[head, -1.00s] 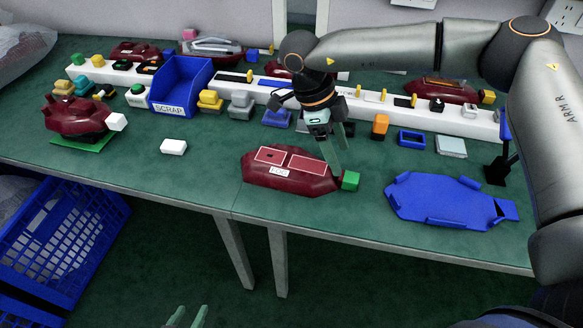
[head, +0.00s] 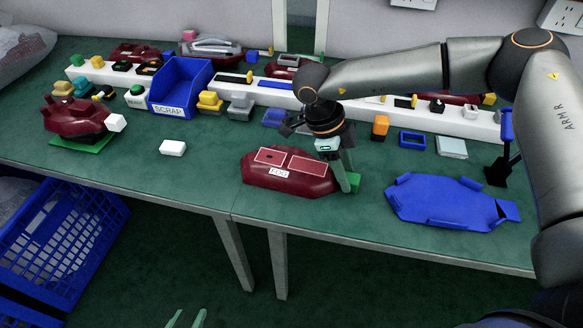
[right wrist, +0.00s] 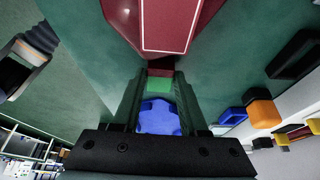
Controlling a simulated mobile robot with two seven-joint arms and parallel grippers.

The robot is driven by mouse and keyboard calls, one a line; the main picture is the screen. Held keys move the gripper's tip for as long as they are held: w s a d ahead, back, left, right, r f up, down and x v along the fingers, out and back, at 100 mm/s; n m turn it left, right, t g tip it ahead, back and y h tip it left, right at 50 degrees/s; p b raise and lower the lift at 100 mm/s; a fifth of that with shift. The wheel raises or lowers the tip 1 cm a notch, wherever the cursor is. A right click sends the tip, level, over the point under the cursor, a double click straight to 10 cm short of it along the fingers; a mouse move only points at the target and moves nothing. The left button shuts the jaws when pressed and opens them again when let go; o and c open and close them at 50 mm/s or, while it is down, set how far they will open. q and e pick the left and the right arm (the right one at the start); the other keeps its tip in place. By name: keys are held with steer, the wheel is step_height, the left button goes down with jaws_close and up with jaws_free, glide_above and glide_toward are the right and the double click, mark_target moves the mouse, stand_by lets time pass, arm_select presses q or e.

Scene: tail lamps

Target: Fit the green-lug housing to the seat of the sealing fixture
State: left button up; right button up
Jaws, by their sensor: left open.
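The dark red housing (head: 290,186) with white-outlined panels lies on the table, its green lug (head: 354,184) at its right end. My right gripper (head: 347,176) points down at the lug; in the right wrist view its fingers stand either side of the lug (right wrist: 159,84), apparently open, with contact unclear. The blue fixture (head: 440,203), with raised rim tabs, lies empty to the right, a dark upright part with a blue top (head: 503,150) beside it. It also shows between the fingers in the right wrist view (right wrist: 158,118). My left gripper (head: 186,320) is open and empty at the bottom edge.
A similar housing with a white lug (head: 75,120) sits on a green plate at left. A blue SCRAP bin (head: 180,88) and a long white rack (head: 270,92) with small parts stand behind. A white block (head: 172,148) lies at left. Bare table separates housing and fixture.

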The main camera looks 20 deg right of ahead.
jaws_close()
stand_by(0.4)
